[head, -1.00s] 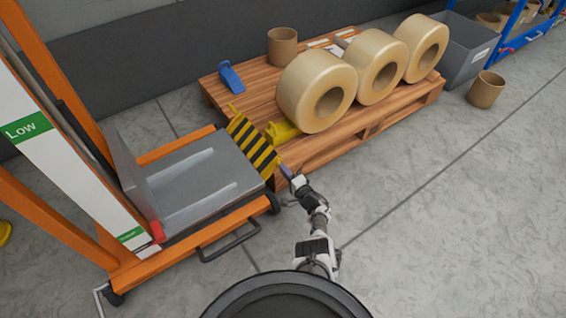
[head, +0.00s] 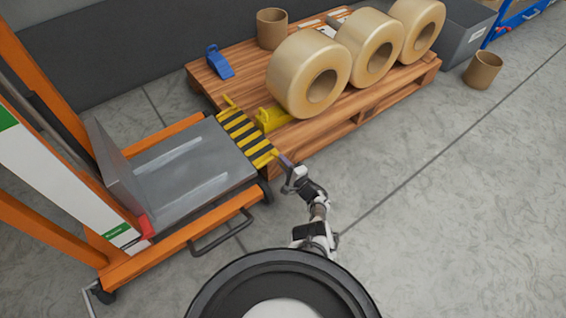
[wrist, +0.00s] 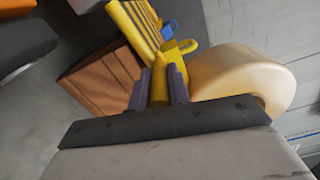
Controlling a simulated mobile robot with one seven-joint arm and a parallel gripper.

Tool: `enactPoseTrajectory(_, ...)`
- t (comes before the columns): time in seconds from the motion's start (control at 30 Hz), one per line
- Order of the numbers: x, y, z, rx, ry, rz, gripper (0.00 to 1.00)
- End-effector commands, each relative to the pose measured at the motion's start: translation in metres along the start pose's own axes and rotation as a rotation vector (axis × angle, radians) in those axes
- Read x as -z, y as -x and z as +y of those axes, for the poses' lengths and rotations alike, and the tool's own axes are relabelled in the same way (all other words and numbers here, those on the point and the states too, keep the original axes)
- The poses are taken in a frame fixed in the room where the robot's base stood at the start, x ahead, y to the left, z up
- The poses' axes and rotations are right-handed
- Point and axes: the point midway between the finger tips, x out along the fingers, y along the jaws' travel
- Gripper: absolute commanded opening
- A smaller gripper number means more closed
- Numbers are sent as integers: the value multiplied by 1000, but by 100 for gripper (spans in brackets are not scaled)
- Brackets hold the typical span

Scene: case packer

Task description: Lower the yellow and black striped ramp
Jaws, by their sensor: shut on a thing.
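The yellow and black striped ramp (head: 246,136) lies nearly flat at the right edge of the lift's grey platform (head: 190,170), spanning toward the wooden pallet. In the wrist view the ramp (wrist: 133,27) is at the upper middle, seen at a steep angle. My gripper (head: 285,162) is at the ramp's near right corner. In the wrist view my gripper's purple fingers (wrist: 160,88) are shut on a yellow part of the ramp between them. Whether the ramp's far edge touches the pallet is hard to tell.
The wooden pallet (head: 345,128) holds several large tape rolls, a blue wedge (head: 219,62), a yellow wedge (head: 272,119) and a brown cardboard core (head: 271,29). An orange lift frame (head: 170,245) stands left. Another core (head: 482,70) sits on the floor.

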Motion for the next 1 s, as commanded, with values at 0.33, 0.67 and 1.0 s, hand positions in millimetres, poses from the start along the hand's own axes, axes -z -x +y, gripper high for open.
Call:
enactPoseTrajectory(0.33, -4, 0, 3, -3, -6, -7, 0)
enactPoseTrajectory(0.67, -2, 0, 1, -1, -5, -4, 40)
enactPoseTrajectory(1.0, -1, 21, -3, -1, -5, 1, 40)
